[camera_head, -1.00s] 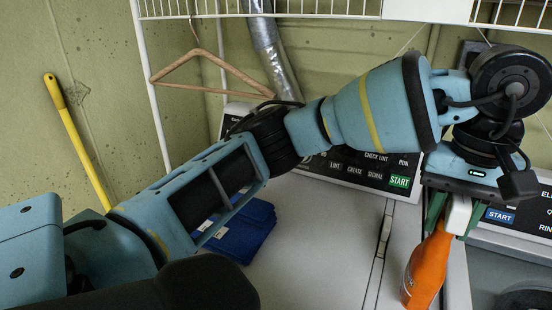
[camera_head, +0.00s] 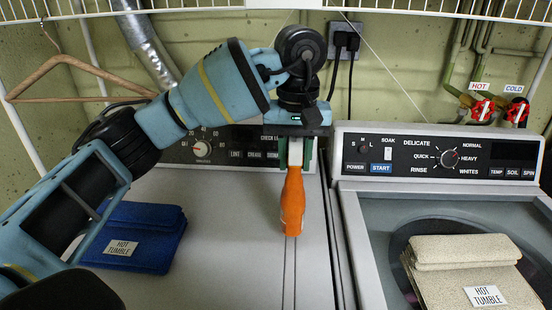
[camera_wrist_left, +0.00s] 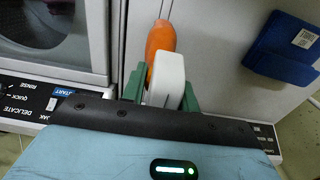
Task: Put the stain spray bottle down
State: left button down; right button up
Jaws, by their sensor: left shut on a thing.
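The stain spray bottle (camera_head: 293,203) has an orange body and a white top. It hangs upright in my left gripper (camera_head: 296,150), over the right part of the dryer's grey top (camera_head: 225,230). My left gripper is shut on its white head. In the left wrist view the green fingers (camera_wrist_left: 162,90) stand on both sides of the white head (camera_wrist_left: 168,75), and the orange body (camera_wrist_left: 160,38) shows beyond it. I cannot tell whether the bottle's base touches the dryer top. My right gripper is not in view.
A folded blue cloth (camera_head: 150,225) labelled HOT TUMBLE lies on the dryer top at left. The washer (camera_head: 365,240) stands at right, with folded beige towels (camera_head: 465,250) on its lid. Control panels rise behind both. Dryer top between cloth and bottle is clear.

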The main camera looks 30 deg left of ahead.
pick_arm(q)
jog(key=shift+w+a+f, duration=0.1)
jog(key=shift+w+a, duration=0.25)
jog(key=shift+a, duration=0.3)
jog(key=shift+w+a, duration=0.35)
jog(key=shift+a, duration=0.3)
jog(key=shift+w+a+f, duration=0.1)
jog(key=shift+w+a, duration=0.25)
jog(key=shift+a, duration=0.3)
jog(key=shift+w+a+f+p, duration=0.15)
jog(key=shift+a+f+p, duration=0.15)
jog(key=shift+f, duration=0.6)
jog(key=shift+w+a+f+p, duration=0.15)
jog(key=shift+a+f, duration=0.15)
jog(key=shift+f, duration=0.65)
jog(key=c, duration=1.1)
grip_release()
jog(key=shift+f, duration=0.1)
jog(key=shift+r, duration=3.9)
